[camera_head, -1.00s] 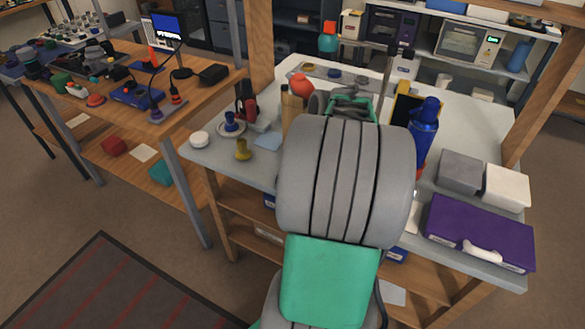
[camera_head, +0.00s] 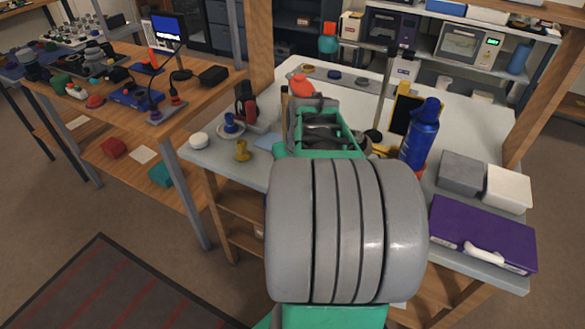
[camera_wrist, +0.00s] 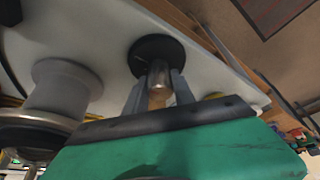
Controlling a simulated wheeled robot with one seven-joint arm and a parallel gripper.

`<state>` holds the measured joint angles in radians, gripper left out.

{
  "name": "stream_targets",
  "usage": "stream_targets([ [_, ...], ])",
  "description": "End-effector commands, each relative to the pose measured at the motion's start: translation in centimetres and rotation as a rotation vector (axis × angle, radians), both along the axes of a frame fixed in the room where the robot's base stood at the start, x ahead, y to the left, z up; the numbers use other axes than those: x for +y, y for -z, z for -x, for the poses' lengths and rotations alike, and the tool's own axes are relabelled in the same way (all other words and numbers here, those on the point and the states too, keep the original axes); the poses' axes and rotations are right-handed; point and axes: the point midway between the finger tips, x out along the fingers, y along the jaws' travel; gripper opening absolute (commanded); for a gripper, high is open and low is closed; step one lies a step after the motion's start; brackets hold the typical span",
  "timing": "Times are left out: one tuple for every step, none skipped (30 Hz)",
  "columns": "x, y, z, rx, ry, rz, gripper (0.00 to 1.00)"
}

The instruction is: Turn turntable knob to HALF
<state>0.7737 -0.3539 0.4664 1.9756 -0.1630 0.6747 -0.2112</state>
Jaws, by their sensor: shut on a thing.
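In the wrist view my gripper (camera_wrist: 159,78) has its two grey fingers on either side of a silvery, brass-toned knob-like piece (camera_wrist: 158,73). It is shut on this piece, in front of a round black disc (camera_wrist: 150,48) on the pale tabletop. I take the piece for the turntable knob. No HALF mark can be made out, and the knob's setting cannot be told. In the head view my arm hides the fingers and the knob.
A grey spool-shaped part (camera_wrist: 65,88) stands beside my gripper. In the head view a blue bottle (camera_head: 420,138) and a thin post (camera_head: 383,95) stand right of my wrist. A yellow piece (camera_head: 243,150) and a blue part on a saucer (camera_head: 231,124) are left. A purple case (camera_head: 480,232) lies at right front.

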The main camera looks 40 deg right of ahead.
Motion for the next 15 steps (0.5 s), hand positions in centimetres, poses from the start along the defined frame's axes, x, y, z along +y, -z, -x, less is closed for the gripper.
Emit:
stream_targets([
  [0.01, -0.13, -0.1, -0.003, 0.002, 0.001, 0.0],
  [0.01, -0.13, -0.1, -0.003, 0.004, 0.002, 0.0],
  [0.0, -0.14, -0.1, -0.003, 0.005, 0.001, 0.0],
  [0.0, -0.14, -0.1, -0.003, 0.007, 0.002, 0.0],
  [0.0, -0.14, -0.1, -0.003, 0.007, 0.002, 0.0],
  [0.0, -0.15, -0.1, -0.003, 0.007, 0.002, 0.0],
  [-0.01, -0.15, -0.1, -0.003, 0.007, 0.002, 0.0],
  [-0.01, -0.15, -0.1, -0.003, 0.007, 0.002, 0.0],
  [-0.01, -0.15, -0.1, -0.003, 0.007, 0.002, 0.0],
  [-0.02, -0.15, -0.1, -0.003, 0.007, 0.002, 0.0],
  [-0.01, -0.15, -0.1, -0.003, 0.007, 0.002, 0.0],
  [-0.02, -0.15, -0.1, -0.003, 0.007, 0.002, 0.0],
  [-0.02, -0.15, -0.1, -0.002, 0.006, 0.002, 0.31],
  [-0.01, -0.15, -0.1, -0.002, 0.006, 0.002, 0.34],
  [-0.01, -0.13, -0.09, -0.002, 0.006, 0.002, 0.37],
])
